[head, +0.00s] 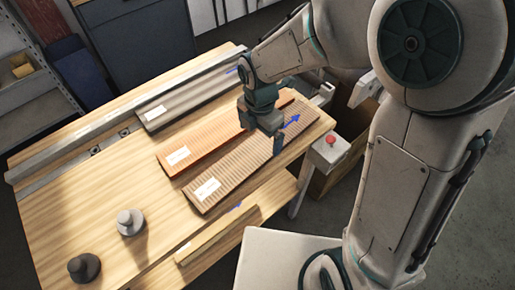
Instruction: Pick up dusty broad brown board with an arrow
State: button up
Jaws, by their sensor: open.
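The broad brown board (240,170) lies on the wooden conveyor table, nearest the front of three broad ribbed boards. It has a white label at its left end and a blue arrow near its right end. My gripper (262,134) is open, pointing down over the right part of the brown and orange boards. One finger shows in front of the brown board and covers a little of it. I cannot tell whether the fingers touch any board. The space between the fingers is partly hidden by the gripper body.
An orange board (205,148) lies just behind the brown one, and a grey board (185,103) lies farther back by the metal rail. A narrow light board (214,236) lies in front. Two knobs (130,221) (84,267) stand front left. A red button (331,139) is at right.

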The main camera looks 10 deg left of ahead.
aim_at(257, 148)
jog(key=shift+s+a+f+p, duration=0.1)
jog(key=shift+a+f+p, duration=0.1)
jog(key=shift+f, duration=1.2)
jog(key=shift+a+f+p, duration=0.1)
jog(key=shift+f+p, duration=0.1)
jog(key=shift+f, duration=1.2)
jog(key=c, duration=1.3)
